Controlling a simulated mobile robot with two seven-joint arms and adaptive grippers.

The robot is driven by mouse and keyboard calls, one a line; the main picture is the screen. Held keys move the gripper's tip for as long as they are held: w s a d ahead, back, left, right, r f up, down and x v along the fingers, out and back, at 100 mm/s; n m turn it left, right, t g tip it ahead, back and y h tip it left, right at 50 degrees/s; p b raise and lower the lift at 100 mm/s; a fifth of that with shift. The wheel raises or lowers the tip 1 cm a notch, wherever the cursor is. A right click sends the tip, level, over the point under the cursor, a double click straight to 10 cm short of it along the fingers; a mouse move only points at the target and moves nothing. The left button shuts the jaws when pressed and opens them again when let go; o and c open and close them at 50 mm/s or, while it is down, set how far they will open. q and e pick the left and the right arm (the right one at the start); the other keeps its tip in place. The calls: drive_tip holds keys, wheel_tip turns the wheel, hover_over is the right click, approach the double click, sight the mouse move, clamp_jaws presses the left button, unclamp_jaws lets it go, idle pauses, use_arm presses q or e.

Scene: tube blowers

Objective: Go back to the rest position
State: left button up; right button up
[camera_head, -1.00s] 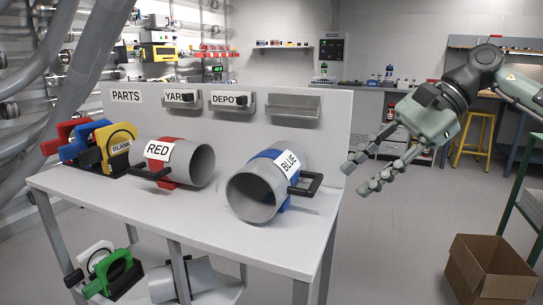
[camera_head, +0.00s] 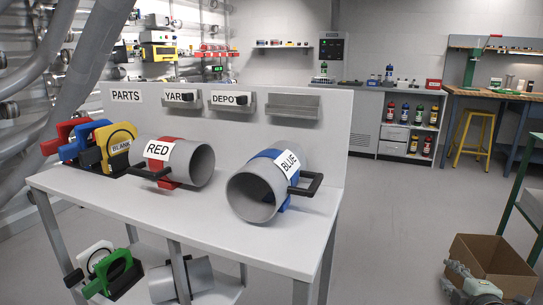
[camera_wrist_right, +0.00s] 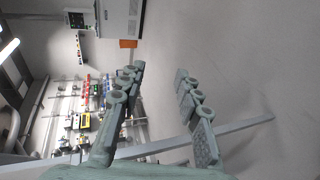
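My right gripper (camera_head: 452,280) is low at the bottom right corner of the head view, in front of the cardboard box and partly cut off by the frame edge. In the right wrist view my right gripper (camera_wrist_right: 157,75) has its two fingers spread apart with nothing between them. My left gripper is not in view.
The parts table (camera_head: 222,231) carries the RED tube (camera_head: 202,163), the BLUE tube (camera_head: 250,195) and several coloured clamps (camera_head: 115,146). The cardboard box (camera_head: 490,262) stands on the floor at right. The floor (camera_head: 400,215) between table and box is clear.

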drive_tip(key=s+d+f+m+g+h, duration=0.2)
drive_tip(key=s+d+f+m+g, duration=0.35)
drive_tip(key=s, duration=0.55)
drive_tip(key=s+d+f+m+g+h, duration=0.25)
drive_tip(key=s+d+f, duration=0.35)
drive_tip(key=s+f, duration=0.3)
drive_tip(key=s+a+f+m+y, duration=0.1)
drive_tip(key=a+f, duration=0.3)
drive_tip(key=a, duration=0.5)
drive_tip(key=s+a+f+m+g+y, duration=0.1)
drive_tip(key=s+a+f+m+y, duration=0.1)
drive_tip(key=a, duration=0.7)
drive_tip(key=s+a+f+m+g+y, duration=0.1)
drive_tip(key=s+a+f+m+y, duration=0.1)
drive_tip(key=s+a+f, duration=0.3)
drive_tip(key=a+f+y, duration=0.1)
drive_tip(key=a, duration=0.3)
drive_tip(key=shift+a, duration=0.15)
